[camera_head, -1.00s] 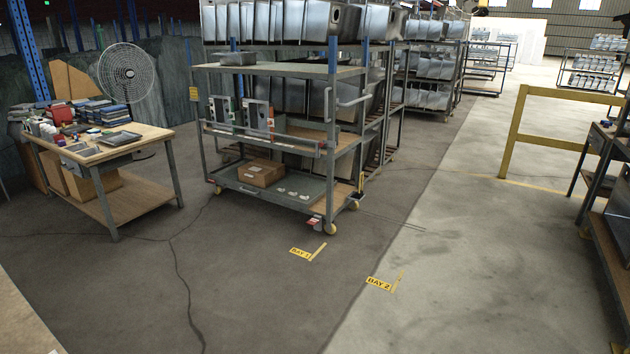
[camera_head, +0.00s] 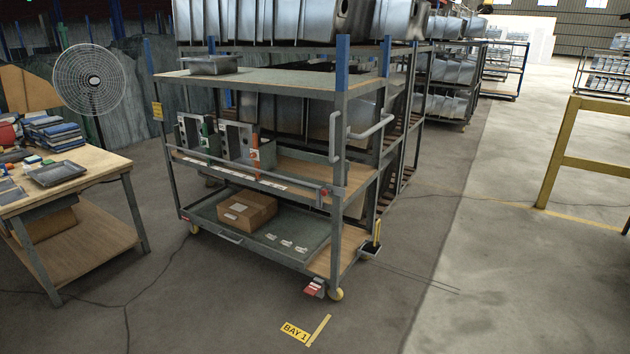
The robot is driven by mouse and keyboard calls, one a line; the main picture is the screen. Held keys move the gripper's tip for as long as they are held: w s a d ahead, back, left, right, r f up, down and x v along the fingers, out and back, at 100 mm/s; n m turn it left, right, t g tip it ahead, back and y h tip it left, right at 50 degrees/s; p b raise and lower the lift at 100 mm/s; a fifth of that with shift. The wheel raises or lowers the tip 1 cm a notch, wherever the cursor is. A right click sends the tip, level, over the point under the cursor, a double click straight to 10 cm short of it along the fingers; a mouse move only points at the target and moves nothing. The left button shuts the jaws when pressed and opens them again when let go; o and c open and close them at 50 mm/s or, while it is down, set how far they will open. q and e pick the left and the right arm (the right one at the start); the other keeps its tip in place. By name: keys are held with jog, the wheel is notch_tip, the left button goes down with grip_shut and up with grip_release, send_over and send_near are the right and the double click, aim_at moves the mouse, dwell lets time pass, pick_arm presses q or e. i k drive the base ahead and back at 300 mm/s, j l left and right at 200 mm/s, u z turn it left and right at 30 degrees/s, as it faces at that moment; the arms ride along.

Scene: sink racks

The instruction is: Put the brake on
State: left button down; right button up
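A grey trolley (camera_head: 262,86) with several shelves stands ahead on yellow casters. At its near right bottom corner is a red pedal (camera_head: 314,287) beside a yellow caster (camera_head: 336,294); it looks like the brake. A black piece with an upright yellow handle (camera_head: 376,236) is at the trolley's right lower side. Whether the brake is on or off cannot be told. Neither of my grippers is in view.
A workbench (camera_head: 100,165) stands at left, with a fan (camera_head: 92,80) behind it. A yellow barrier (camera_head: 575,160) is at right. A floor label reading BAY 1 (camera_head: 296,332) lies before the trolley. The floor in front and to the right is clear.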

aim_at(313, 289)
jog(key=i, duration=0.85)
jog(key=i+j+z, duration=0.1)
jog(key=i, duration=0.8)
jog(key=i+j+z, duration=0.1)
jog(key=i, duration=0.75)
jog(key=i+j+z, duration=0.15)
jog(key=i, duration=0.2)
